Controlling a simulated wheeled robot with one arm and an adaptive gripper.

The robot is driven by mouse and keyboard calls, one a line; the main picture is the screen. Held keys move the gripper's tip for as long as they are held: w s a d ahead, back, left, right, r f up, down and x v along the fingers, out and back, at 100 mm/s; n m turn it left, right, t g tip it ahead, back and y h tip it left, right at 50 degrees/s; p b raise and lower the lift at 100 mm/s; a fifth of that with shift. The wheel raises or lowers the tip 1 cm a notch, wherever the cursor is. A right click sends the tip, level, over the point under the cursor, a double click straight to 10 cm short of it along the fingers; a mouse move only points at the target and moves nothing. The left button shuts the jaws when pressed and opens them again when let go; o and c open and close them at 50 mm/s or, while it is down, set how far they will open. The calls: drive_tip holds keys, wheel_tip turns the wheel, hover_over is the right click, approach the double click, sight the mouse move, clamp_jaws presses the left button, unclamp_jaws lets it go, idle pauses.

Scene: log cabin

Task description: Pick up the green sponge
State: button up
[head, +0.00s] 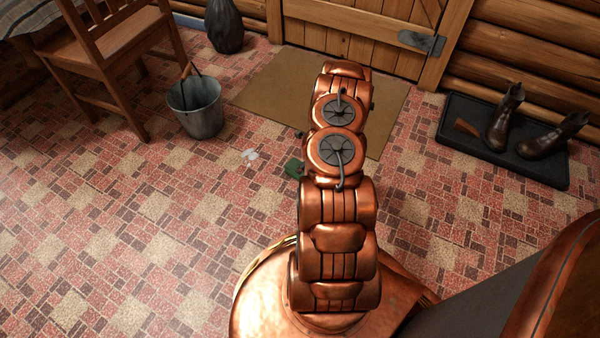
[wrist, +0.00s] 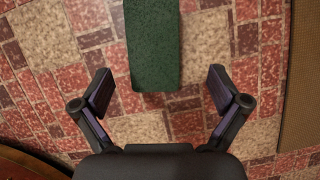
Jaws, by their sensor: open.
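The green sponge (wrist: 153,45) lies on the patterned floor in the wrist view, running out of the top edge of the picture. In the head view a small part of the green sponge (head: 293,168) shows just left of my arm; the rest is hidden behind the arm. My gripper (wrist: 159,90) is open and empty in the wrist view. Its fingers are spread to either side of the sponge's near end, with a gap on each side. In the head view my gripper is mostly hidden by the arm.
A brown doormat (head: 270,88) lies before the wooden door (head: 365,38). A metal bucket (head: 196,108) and a wooden chair (head: 100,65) stand to the left. A black boot tray (head: 530,158) with boots is at the right. A small pale patch (head: 250,154) lies left of the sponge.

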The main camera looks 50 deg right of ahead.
drive_tip(key=shift+x, duration=0.85)
drive_tip(key=f+b, duration=0.1)
drive_tip(key=f, duration=0.1)
drive_tip(key=a+f+b, duration=0.1)
drive_tip(key=shift+w+f+b, duration=0.1)
drive_tip(key=shift+w+b, duration=0.25)
drive_tip(key=shift+x, duration=0.8)
drive_tip(key=shift+w, duration=0.15)
drive_tip(key=c, duration=0.9)
wheel_tip(320, 180, up, 4)
drive_tip(key=shift+r+p, duration=0.15)
drive_tip(key=shift+p, duration=0.85)
drive_tip(key=s+p, duration=0.1)
drive_tip(key=s, duration=0.4)
drive_tip(key=s+p, duration=0.1)
drive_tip(key=s, duration=0.4)
drive_tip(key=s+r+p, duration=0.1)
drive_tip(key=s+p, duration=0.1)
drive_tip(key=s, duration=0.4)
drive_tip(key=shift+d, duration=0.25)
